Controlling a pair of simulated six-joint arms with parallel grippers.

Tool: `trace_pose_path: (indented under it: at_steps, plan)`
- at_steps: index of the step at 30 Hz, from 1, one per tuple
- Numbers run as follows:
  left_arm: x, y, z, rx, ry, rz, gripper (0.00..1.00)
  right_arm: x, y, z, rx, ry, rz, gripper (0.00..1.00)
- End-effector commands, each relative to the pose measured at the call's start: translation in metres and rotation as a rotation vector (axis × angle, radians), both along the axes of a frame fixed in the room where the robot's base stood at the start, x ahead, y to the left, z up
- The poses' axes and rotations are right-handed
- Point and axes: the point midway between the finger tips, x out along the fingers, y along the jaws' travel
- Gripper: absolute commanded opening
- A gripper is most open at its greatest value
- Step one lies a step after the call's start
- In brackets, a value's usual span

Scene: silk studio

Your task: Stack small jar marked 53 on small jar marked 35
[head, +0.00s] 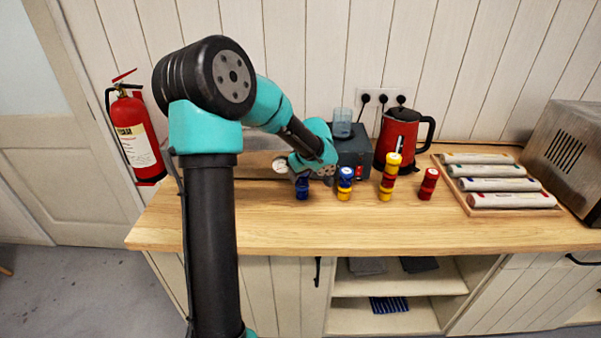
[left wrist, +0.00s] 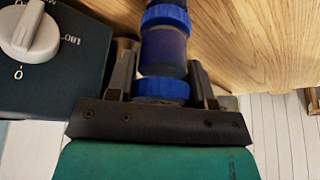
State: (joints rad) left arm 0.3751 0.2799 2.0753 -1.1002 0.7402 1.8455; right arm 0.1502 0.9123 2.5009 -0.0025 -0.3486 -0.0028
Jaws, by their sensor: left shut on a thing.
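My left gripper (head: 301,176) reaches down over the left part of the counter. In the left wrist view its fingers stand on either side of a blue-lidded jar (left wrist: 160,88) and are shut on it. A dark blue body (left wrist: 164,52) and another blue band (left wrist: 165,15) line up beyond that lid. In the head view the blue jar (head: 302,190) is upright under the gripper, its top partly hidden. To its right stand a blue-and-yellow stack (head: 345,184), a taller yellow-and-red stack (head: 388,181) and a red stack or jar (head: 428,184). The numbers 53 and 35 are not readable.
Behind the jars are a dark appliance with a dial (left wrist: 29,32), a glass beaker (head: 342,124) and a red kettle (head: 401,135). A wooden tray (head: 464,207) with rolls lies right, beside a metal oven (head: 565,150). The counter front (head: 300,232) is clear.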

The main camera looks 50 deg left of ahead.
Motion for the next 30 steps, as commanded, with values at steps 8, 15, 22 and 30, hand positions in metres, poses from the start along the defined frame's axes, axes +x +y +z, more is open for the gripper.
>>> trace_pose_path:
  at_steps: [8, 15, 22, 30]
  plan:
    - [-0.0001, 0.0001, -0.0045, -0.001, 0.0, 0.001, 0.23, 0.0, 0.0, 0.0, 0.0, 0.0, 0.0, 0.43]
    - [0.0, 0.0, -0.005, 0.0, 0.0, 0.001, 0.65, 0.0, 0.0, 0.0, 0.0, 0.0, 0.0, 0.43]
    - [0.0, 0.0, -0.0049, 0.0, 0.0, 0.001, 0.77, 0.0, 0.0, 0.0, 0.0, 0.0, 0.0, 0.43]
    - [0.0001, -0.002, 0.0001, 0.001, -0.002, -0.001, 0.77, 0.0, 0.0, 0.0, 0.0, 0.0, 0.0, 0.43]
